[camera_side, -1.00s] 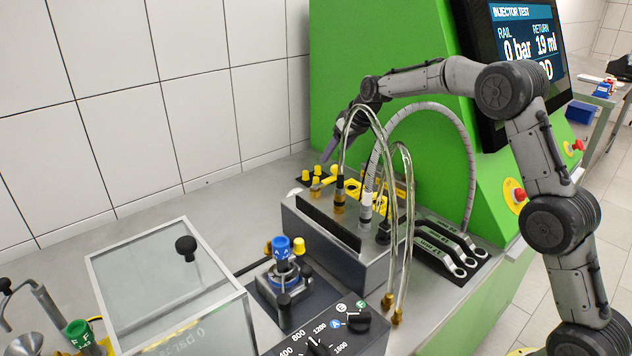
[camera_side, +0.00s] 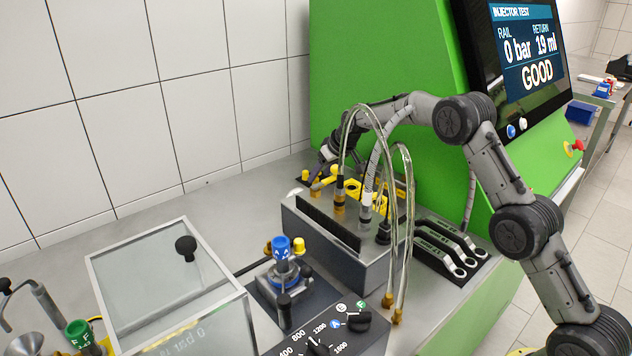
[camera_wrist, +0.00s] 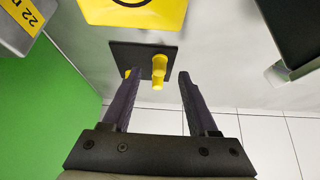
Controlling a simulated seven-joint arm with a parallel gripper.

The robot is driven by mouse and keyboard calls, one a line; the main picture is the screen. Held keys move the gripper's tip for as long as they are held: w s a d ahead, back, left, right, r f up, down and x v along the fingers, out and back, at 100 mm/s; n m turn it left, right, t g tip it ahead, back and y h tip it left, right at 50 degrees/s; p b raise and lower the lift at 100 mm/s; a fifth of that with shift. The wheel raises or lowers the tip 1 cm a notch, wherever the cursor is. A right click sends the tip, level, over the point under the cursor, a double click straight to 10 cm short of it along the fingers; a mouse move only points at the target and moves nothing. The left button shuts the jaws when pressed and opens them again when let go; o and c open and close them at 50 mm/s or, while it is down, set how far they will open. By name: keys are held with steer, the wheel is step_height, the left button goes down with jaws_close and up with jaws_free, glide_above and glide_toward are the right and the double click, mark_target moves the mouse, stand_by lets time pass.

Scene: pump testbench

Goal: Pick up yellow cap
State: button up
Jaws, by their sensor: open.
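A yellow cap (camera_wrist: 159,68) stands on a small black plate (camera_wrist: 145,52) in the wrist view, between my gripper's two fingers. My gripper (camera_wrist: 158,80) is open, with a purple-grey finger on either side. The cap lies near the fingertips, with a gap to the right finger; contact with the left one cannot be told. A second yellow cap (camera_wrist: 127,73) is partly hidden behind the left finger.
A large yellow part (camera_wrist: 135,12) is close above the plate in the wrist view. Clear hoses (camera_side: 392,190) arch over the grey block (camera_side: 330,240) in front of my gripper. The green cabinet (camera_side: 400,70) stands behind.

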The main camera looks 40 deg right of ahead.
mark_target(316, 181)
steer(key=shift+x, duration=1.4)
jaws_close()
